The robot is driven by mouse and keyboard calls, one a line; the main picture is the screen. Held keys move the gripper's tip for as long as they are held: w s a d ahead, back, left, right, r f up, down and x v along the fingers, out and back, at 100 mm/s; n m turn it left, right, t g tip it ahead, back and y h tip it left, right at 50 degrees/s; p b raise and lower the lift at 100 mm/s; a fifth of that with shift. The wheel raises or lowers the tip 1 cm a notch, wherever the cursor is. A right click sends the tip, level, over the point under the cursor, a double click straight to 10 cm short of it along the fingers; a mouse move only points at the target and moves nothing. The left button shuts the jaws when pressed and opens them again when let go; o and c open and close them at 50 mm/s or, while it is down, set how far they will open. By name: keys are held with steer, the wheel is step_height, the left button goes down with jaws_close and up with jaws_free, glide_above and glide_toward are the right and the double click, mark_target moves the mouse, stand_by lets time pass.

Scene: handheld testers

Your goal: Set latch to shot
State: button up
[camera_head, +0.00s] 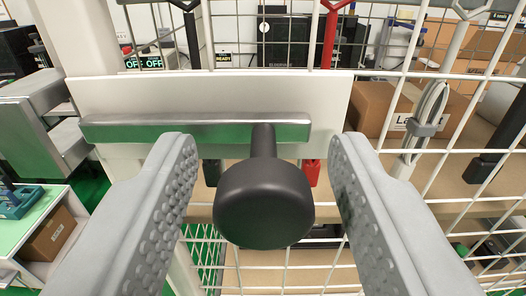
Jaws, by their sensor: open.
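The latch is a flat silver bar (200,129) lying level across a white plate (330,95). A round black knob (264,204) on a short dark stem stands out toward me near the bar's right end. The bar reaches left to near the plate's left side. My gripper (262,165) is open, with one grey dimpled finger on each side of the knob. There is a visible gap between the knob and each finger, and neither seems to touch it. No marking for shot can be made out on the plate.
A white wire mesh (408,75) surrounds the plate. Behind it are a cardboard box (400,108), a coiled grey cable (428,115) and red and black test probes (330,35).

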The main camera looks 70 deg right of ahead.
mark_target(134, 134)
steer(key=shift+c, duration=0.3)
jaws_close()
steer(key=shift+w+a, duration=0.3)
steer(key=shift+w, duration=0.55)
steer(key=shift+w+a, duration=0.35)
steer(key=shift+w, duration=0.45)
steer(key=shift+w+a, duration=0.3)
steer(key=shift+w, duration=0.55)
steer(key=shift+o, duration=0.3)
jaws_free()
steer(key=shift+w, duration=0.1)
